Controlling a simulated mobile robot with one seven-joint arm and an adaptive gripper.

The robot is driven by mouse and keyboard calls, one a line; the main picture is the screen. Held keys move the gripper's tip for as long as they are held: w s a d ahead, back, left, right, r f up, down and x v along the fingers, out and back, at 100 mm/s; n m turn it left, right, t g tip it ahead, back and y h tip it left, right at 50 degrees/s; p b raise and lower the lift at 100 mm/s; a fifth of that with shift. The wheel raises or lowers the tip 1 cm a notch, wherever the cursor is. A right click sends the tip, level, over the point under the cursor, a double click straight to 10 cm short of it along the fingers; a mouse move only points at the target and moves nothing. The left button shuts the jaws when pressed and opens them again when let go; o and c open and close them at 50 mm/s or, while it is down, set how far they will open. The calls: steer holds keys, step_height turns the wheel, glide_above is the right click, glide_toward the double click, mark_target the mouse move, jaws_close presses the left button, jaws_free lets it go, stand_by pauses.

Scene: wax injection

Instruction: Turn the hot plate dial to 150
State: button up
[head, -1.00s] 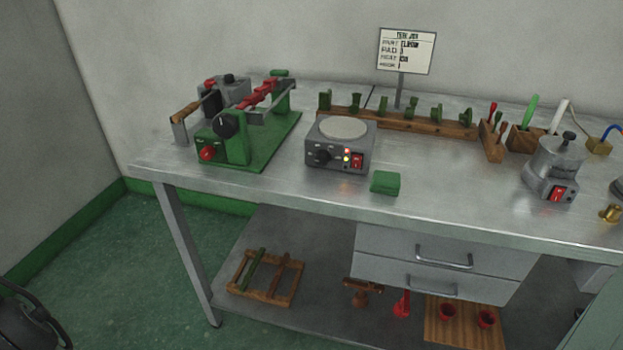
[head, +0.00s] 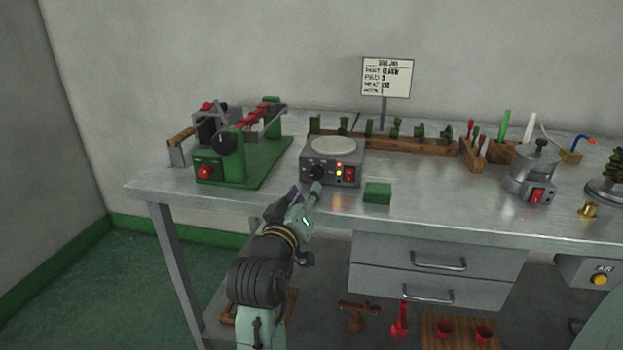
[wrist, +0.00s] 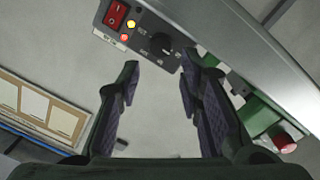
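The grey hot plate (head: 345,177) stands near the front of the steel bench, with a round pale top. Its black dial (head: 318,172) is on the front panel, left of the lit lamps and the red switch (head: 349,174). The dial also shows in the wrist view (wrist: 160,45), beyond and between my fingertips. My gripper (head: 304,191) is open and empty in front of the dial; the wrist view shows its two fingers (wrist: 160,68) apart. The fingers do not appear to touch the dial. The dial's scale marks are too small to read.
A green block (head: 377,193) lies right of the hot plate. A green-based machine (head: 231,167) stands left. A wooden rack (head: 400,143) runs behind, below a sign (head: 387,77) partly legible. A grey pot (head: 533,170) stands further right. Bare bench top lies between.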

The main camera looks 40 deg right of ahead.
mark_target(315, 175)
steer(key=p+x, duration=0.1)
steer(key=x, duration=0.6)
steer(key=shift+w+d, duration=0.1)
steer(key=shift+w, duration=0.05)
steer(key=shift+c, duration=0.4)
jaws_close()
